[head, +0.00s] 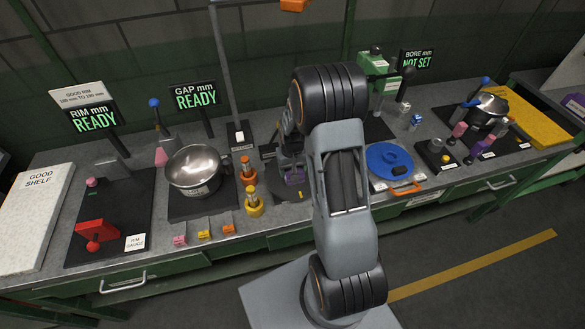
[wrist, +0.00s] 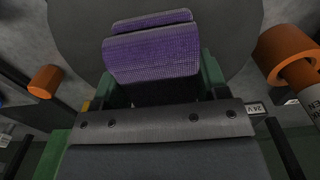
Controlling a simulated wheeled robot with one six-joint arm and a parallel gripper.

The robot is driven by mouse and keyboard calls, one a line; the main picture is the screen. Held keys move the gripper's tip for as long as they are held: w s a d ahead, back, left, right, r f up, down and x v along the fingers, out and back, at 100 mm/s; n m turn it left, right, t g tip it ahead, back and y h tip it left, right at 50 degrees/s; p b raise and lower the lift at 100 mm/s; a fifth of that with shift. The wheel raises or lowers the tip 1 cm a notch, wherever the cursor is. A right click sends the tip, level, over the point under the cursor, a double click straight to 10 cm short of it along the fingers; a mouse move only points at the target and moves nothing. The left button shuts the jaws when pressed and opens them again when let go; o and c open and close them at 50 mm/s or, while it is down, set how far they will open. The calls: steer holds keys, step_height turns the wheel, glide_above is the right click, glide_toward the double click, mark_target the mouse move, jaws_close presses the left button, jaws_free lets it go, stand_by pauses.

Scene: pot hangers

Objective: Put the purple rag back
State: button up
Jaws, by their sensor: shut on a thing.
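The purple rag (wrist: 152,52) is a folded, textured pad in the wrist view. My gripper (wrist: 158,84) is shut on it, with green finger parts on both sides of its lower end. In the head view a small purple patch of the rag (head: 294,177) shows at my gripper (head: 291,165), low over the bench and partly hidden by my arm. A dark round plate (head: 286,195) lies below it, and a large dark grey disc (wrist: 222,28) lies behind the rag in the wrist view. I cannot tell whether the rag touches it.
A steel pot (head: 196,168) and yellow-and-orange posts (head: 253,204) stand left of my gripper. A blue disc (head: 388,160) lies to the right. Orange cylinders flank the rag in the wrist view, at right (wrist: 284,48) and left (wrist: 46,80). A tall grey post (head: 225,65) rises behind.

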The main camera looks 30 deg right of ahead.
steer(key=shift+f, duration=0.2)
steer(key=o, duration=1)
steer(key=shift+o, duration=0.2)
step_height(320, 180, up, 12)
steer(key=shift+f+b, duration=0.2)
steer(key=shift+b, duration=0.3)
steer(key=s+a+r+n+t, duration=0.1)
steer(key=s+a+r, duration=0.3)
steer(key=s, duration=0.4)
steer(key=s+a+r+n+t, duration=0.1)
steer(key=s+a+r+t, duration=0.2)
steer(key=s+a+r, duration=0.2)
steer(key=s+r, duration=0.2)
steer(key=s, duration=0.1)
steer(key=shift+a+r, duration=0.15)
steer(key=shift+r, duration=0.15)
